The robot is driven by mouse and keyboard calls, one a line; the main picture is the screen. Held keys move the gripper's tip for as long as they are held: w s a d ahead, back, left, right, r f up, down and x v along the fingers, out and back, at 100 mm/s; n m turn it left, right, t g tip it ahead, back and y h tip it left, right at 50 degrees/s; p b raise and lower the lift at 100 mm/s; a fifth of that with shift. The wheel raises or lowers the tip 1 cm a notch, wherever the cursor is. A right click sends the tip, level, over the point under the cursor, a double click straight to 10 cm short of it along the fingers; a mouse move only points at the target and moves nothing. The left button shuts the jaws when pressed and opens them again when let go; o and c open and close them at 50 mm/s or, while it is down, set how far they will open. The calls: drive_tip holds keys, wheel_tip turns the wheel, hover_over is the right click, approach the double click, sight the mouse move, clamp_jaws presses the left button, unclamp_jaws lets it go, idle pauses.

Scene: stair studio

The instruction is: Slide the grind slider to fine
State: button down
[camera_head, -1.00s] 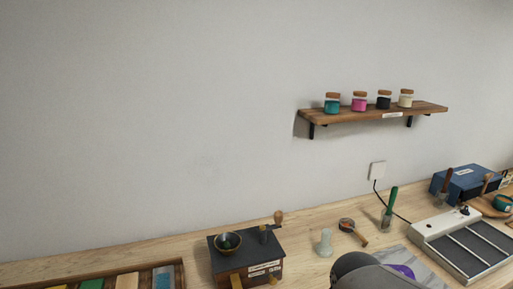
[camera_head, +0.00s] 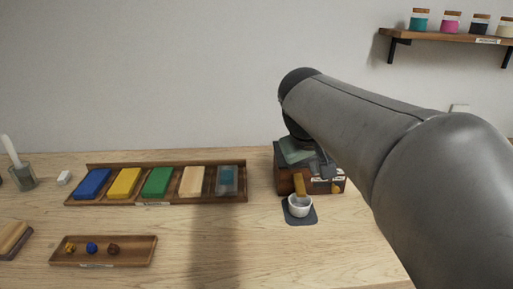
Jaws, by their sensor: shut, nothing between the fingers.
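The grinder (camera_head: 283,180), a brown wooden box with a dark top and white labels on its front, stands on the table right of centre. I cannot tell whether the fingertips touch the box.
A wooden tray (camera_head: 150,198) with coloured blocks lies left of the grinder. A smaller tray (camera_head: 103,262) with three small balls is nearer the front. A shelf (camera_head: 450,38) with jars hangs at upper right. My arm blocks the right side. The table's front middle is clear.

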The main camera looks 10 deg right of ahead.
sight(335, 188)
drive_tip(key=b+x, duration=0.1)
drive_tip(key=x, duration=0.6)
drive_tip(key=shift+d+f, duration=0.15)
drive_tip(key=shift+f, duration=0.2)
drive_tip(key=shift+w+d+f, duration=0.1)
drive_tip(key=shift+d+f, duration=0.15)
drive_tip(key=shift+d, duration=0.3)
drive_tip(key=shift+w+d+f, duration=0.1)
drive_tip(key=shift+d+f, duration=0.15)
drive_tip(key=shift+d, duration=0.3)
drive_tip(key=shift+d+f, duration=0.3)
drive_tip(key=shift+d, duration=0.35)
